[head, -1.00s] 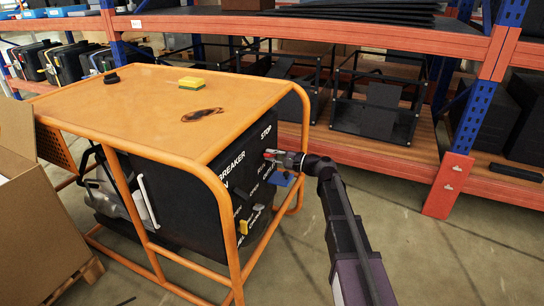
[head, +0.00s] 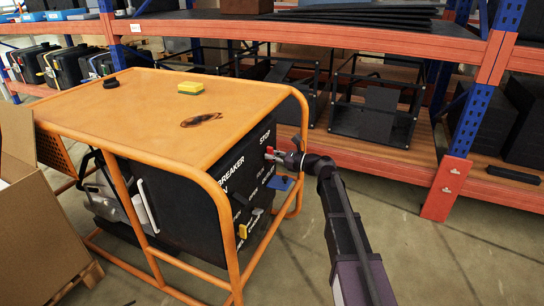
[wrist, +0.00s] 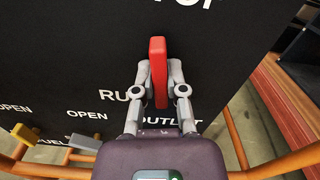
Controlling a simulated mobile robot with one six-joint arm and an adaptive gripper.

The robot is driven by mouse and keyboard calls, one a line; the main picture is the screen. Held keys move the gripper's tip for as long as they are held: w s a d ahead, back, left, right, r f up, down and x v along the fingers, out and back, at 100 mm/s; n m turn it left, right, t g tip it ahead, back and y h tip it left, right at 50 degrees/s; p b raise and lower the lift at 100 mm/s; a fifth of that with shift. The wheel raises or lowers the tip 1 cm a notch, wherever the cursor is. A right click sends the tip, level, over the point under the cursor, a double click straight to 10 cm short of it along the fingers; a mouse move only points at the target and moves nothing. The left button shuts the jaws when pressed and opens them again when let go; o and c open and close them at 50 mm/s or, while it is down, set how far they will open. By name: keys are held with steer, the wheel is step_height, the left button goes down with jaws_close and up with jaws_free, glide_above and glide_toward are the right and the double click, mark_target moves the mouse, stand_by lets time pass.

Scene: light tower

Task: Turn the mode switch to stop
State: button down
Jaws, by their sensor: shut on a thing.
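The mode switch is a red handle (wrist: 158,72) on the black panel (wrist: 70,60) of the generator. In the wrist view it stands nearly upright, its upper end toward the partly cut-off STOP label and the RUN label, partly hidden, to its left. In the head view the red handle (head: 269,152) is small, just below the word STOP. My gripper (wrist: 159,82) is shut on the red handle, one finger on each side; it reaches the panel from the right in the head view (head: 279,156).
An orange tube frame (head: 218,190) surrounds the generator, with a post near the panel. A blue part (head: 281,182) and a yellow lever (head: 243,229) sit lower on the panel. A sponge (head: 191,87) lies on top. Shelving (head: 440,190) stands behind; floor at right is clear.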

steer(key=shift+w+m, duration=0.15)
steer(key=shift+m, duration=0.85)
steer(key=c, duration=0.7)
jaws_free()
steer(key=shift+d, duration=0.1)
steer(key=shift+v, duration=5.9)
